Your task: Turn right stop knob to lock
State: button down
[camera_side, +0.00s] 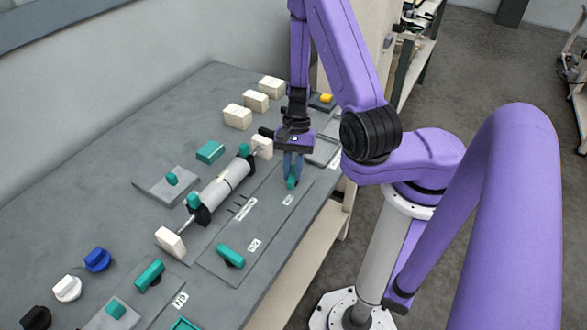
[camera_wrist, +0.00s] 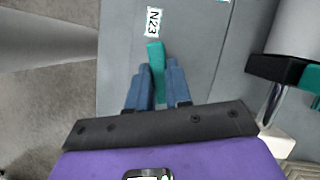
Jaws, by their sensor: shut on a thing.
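My gripper (camera_side: 292,167) points down over the far end of a grey panel, with its blue fingers closed around a teal knob (camera_side: 291,184). In the wrist view the fingers (camera_wrist: 163,75) stand on either side of this knob (camera_wrist: 156,57), whose narrow handle runs lengthwise between them and sticks out beyond the tips. Its base is hidden. A second teal knob (camera_side: 231,256) sits on the near part of the same panel, apart from the gripper. I cannot tell any lock marking.
A grey-white roll (camera_side: 225,182) on a shaft lies left of the gripper, with black end pieces, teal tops and cream blocks. In the wrist view its black end (camera_wrist: 287,72) is at right. An N23 label (camera_wrist: 153,22) lies beyond the knob. Blue (camera_side: 97,259) and white (camera_side: 67,288) knobs stand at lower left.

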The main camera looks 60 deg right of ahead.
jog(key=n+g, duration=0.1)
jog(key=n, duration=0.2)
jog(key=n+g+h, duration=0.1)
jog(key=n, duration=0.2)
jog(key=shift+w+a+f+h, duration=0.1)
jog(key=shift+a+f+h, duration=0.05)
jog(key=shift+h, duration=0.15)
jog(key=n+h, duration=0.1)
jog(key=n, duration=0.2)
jog(key=n+g+h, duration=0.1)
jog(key=n, duration=0.3)
jog(key=shift+a, duration=0.15)
jog(key=shift+h, duration=0.3)
jog(key=c, duration=1)
grip_release()
jog(key=shift+c, duration=0.2)
jog(key=shift+w, duration=0.1)
jog(key=v, duration=1.7)
jog(key=shift+r, duration=0.2)
jog(key=shift+w, duration=0.1)
